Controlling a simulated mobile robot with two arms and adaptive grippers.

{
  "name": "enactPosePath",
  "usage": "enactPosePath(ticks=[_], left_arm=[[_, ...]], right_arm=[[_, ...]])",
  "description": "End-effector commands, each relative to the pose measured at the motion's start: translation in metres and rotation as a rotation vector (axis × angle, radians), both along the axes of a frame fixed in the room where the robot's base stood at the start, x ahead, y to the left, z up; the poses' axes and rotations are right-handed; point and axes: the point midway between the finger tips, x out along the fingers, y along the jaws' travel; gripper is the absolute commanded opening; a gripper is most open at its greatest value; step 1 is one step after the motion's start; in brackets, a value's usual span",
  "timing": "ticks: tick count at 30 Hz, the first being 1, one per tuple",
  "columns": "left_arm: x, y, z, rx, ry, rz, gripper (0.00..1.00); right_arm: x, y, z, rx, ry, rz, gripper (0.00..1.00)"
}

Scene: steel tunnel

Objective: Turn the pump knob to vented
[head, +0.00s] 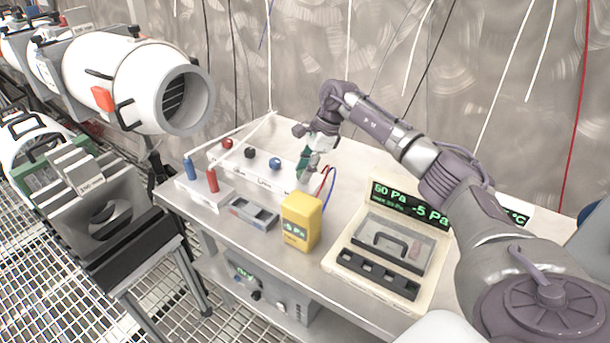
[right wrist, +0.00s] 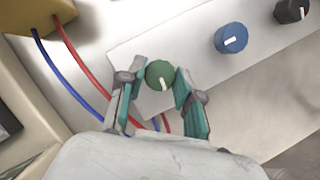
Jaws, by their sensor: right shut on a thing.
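A green round knob (right wrist: 159,73) with a white pointer mark sits at the end of a white panel (head: 236,159). Its mark points toward the bottom of the right wrist view, slightly to the right. My right gripper (right wrist: 157,88) has its teal-padded fingers on either side of the knob, shut on it. In the head view my right gripper (head: 305,168) is at the panel's right end and hides the green knob. A blue knob (right wrist: 231,38) and a black knob (right wrist: 291,10) stand further along, with a red knob (head: 228,143) at the far end. My left gripper is not in view.
A yellow meter (head: 301,222) with red and blue leads stands close in front of my right gripper. A beige case (head: 383,253) with a display lies to the right. Blue- and red-topped posts (head: 212,181) stand left. White tubing runs behind the panel.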

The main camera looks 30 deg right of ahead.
Motion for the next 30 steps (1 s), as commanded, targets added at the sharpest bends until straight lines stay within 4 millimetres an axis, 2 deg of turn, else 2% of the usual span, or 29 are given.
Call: enactPosePath(ticks=[9,25,26,30], left_arm=[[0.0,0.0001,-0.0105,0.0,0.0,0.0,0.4],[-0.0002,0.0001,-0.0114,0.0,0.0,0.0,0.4],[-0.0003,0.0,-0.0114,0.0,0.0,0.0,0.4],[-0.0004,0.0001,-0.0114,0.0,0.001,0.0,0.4]], right_arm=[[0.0011,-0.001,-0.0003,-0.001,-0.001,0.116,0.0],[0.0012,-0.0009,0.0006,-0.002,-0.001,0.14,0.0],[0.0011,-0.001,0.0005,-0.002,-0.001,0.14,0.36],[0.0011,-0.0008,0.0005,-0.002,-0.001,0.14,0.59]])
